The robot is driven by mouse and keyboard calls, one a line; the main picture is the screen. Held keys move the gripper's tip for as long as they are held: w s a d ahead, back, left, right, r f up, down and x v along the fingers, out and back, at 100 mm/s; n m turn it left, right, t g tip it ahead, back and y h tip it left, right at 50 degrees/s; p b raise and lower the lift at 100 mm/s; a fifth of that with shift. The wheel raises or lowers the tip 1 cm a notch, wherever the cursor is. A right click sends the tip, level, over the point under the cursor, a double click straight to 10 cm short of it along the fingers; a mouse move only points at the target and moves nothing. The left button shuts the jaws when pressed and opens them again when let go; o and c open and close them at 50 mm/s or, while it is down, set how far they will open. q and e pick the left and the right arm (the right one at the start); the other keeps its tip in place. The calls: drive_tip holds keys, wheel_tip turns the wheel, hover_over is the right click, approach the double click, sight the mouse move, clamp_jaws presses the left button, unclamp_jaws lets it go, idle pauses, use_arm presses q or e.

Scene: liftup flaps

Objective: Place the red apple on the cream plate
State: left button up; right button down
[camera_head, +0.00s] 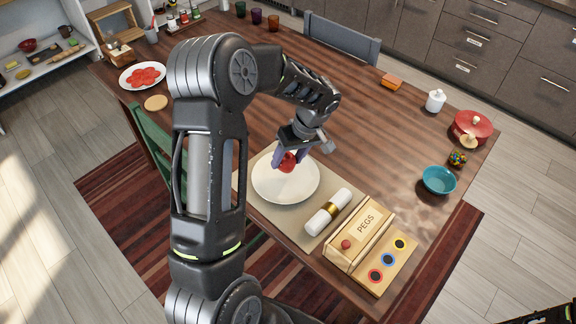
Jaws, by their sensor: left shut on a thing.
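The red apple (288,163) is between the fingers of my left gripper (289,160), which is shut on it. The gripper points down over the cream plate (285,190), and the apple shows against the plate's upper part. I cannot tell whether the apple touches the plate. The plate lies on a beige placemat (250,204) near the table's front edge. My left arm hides part of the placemat and the table to the left.
A rolled napkin (328,212) and a wooden PEGS box (366,238) stand right of the plate. A teal bowl (439,180), a red pot (471,127) and a white jar (435,101) are further right. The table's middle (385,140) is clear.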

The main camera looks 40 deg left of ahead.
sight(288, 167)
use_arm(q)
wheel_tip(288, 167, down, 3)
drive_tip(key=shift+f+p, duration=0.1)
drive_tip(key=shift+p, duration=0.25)
drive_tip(key=shift+f, duration=0.25)
drive_tip(key=shift+f, duration=0.15)
drive_tip(key=o, duration=1.5)
